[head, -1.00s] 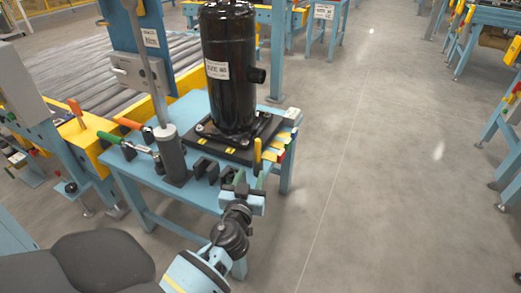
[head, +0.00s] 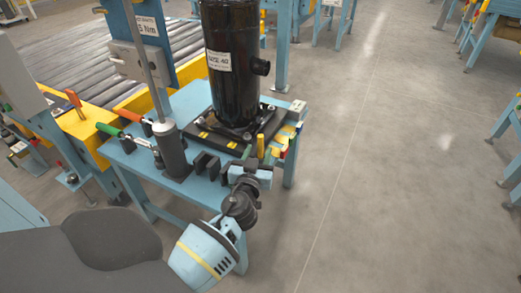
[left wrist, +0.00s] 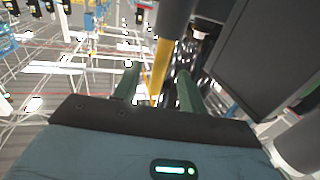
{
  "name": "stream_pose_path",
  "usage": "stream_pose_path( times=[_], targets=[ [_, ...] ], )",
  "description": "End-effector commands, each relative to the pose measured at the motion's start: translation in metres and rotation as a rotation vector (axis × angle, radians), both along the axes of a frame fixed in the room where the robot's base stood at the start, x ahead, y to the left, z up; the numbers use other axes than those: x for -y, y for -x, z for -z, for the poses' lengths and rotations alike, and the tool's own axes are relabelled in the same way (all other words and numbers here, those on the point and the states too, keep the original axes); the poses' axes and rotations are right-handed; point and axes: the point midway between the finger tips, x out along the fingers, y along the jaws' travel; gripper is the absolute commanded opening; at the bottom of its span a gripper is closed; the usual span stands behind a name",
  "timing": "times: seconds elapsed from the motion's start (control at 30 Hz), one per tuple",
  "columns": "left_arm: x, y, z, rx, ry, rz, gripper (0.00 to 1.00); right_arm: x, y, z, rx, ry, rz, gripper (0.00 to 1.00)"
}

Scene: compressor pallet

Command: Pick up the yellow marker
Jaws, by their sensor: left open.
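The yellow marker (head: 261,146) stands upright at the right front edge of the light-blue table (head: 208,193), beside the black compressor's base. My left gripper (head: 257,157) is at the table's front right corner, close to the marker. In the left wrist view, the yellow marker (left wrist: 160,68) shows between the two green fingers of my left gripper (left wrist: 158,88). The fingers are apart, with a visible gap on each side of the marker. Whether either finger touches it cannot be told. My right gripper is not in view.
The tall black compressor (head: 232,70) stands on a dark base plate behind the marker. Red, blue and yellow items (head: 288,141) sit right beside it. Black brackets (head: 206,163) and a grey cylinder (head: 170,150) stand to the left.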

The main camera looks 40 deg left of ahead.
Motion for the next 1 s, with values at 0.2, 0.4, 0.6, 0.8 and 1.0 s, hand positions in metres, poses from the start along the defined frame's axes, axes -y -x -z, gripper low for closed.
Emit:
stream_pose_path(
  times=[0.2, 0.4, 0.6, 0.8, 1.0],
  targets=[
    [-0.013, -0.025, -0.008, 0.003, -0.004, -0.001, 0.42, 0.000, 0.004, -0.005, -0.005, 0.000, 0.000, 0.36],
    [-0.022, -0.043, -0.006, 0.000, -0.001, 0.000, 0.42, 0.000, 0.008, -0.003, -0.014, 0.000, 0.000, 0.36],
    [-0.023, -0.045, -0.006, 0.001, 0.000, 0.000, 0.42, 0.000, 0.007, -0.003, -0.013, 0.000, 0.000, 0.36],
    [-0.023, -0.045, -0.006, 0.001, 0.000, 0.000, 0.26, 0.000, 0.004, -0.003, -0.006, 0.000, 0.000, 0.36],
    [-0.023, -0.045, -0.006, 0.001, 0.000, 0.000, 0.00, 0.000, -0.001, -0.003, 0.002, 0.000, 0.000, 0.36]
  ],
)
